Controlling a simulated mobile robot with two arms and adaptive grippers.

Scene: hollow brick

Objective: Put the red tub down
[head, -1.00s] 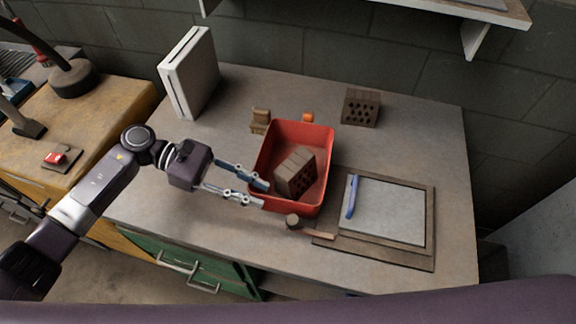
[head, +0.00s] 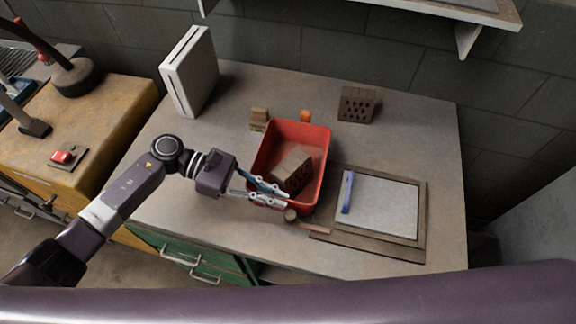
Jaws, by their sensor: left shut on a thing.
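The red tub (head: 318,180) is near the middle of the grey worktop in the head view. A brown hollow brick (head: 293,170) lies inside it. My left gripper (head: 284,196) reaches in from the left and is shut on the tub's near-left rim. Its fingers cover part of that near wall. I cannot tell whether the tub's underside touches the worktop. My right gripper is not in view.
A mallet (head: 291,215) lies close to the tub's near side. A board with a grey slab (head: 380,208) and a blue-handled tool (head: 347,192) is to the right. Another hollow brick (head: 356,104), an orange item (head: 305,116) and a small wooden item (head: 259,119) stand behind.

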